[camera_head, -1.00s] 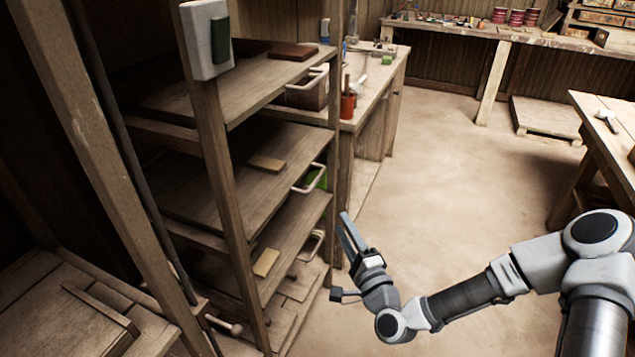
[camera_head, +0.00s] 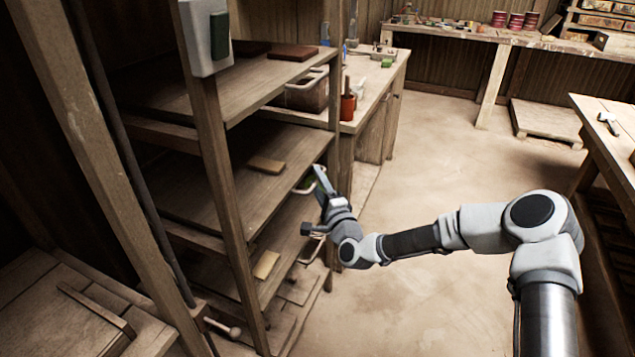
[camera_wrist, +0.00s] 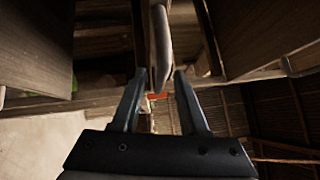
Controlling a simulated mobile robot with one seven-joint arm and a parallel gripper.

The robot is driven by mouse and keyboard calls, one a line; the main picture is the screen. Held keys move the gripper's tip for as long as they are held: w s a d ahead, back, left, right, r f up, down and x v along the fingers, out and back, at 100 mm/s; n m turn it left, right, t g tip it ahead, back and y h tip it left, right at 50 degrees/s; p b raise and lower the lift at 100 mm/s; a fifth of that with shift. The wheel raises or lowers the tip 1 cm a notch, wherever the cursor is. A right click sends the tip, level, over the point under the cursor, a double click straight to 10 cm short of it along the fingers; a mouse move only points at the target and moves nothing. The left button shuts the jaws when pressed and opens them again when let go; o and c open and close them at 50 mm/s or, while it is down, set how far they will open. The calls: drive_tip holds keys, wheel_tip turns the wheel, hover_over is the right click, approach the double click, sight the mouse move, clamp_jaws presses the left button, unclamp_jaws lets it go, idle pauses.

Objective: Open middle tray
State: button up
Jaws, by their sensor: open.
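The shelf unit holds trays with pale handles at its right end. In the wrist view, a pale handle bar (camera_wrist: 160,40) runs down between the fingertips of my gripper (camera_wrist: 159,75). The fingers are apart, one on each side of the bar, with a gap showing. I see no clear contact.
Wooden shelves (camera_head: 265,100) and an upright post (camera_head: 333,130) frame the trays. The floor (camera_head: 440,170) to the right is open.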

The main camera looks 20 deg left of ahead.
drive_tip(key=shift+w+a, duration=0.1)
drive_tip(key=shift+w, duration=0.05)
clamp_jaws()
idle(1.4)
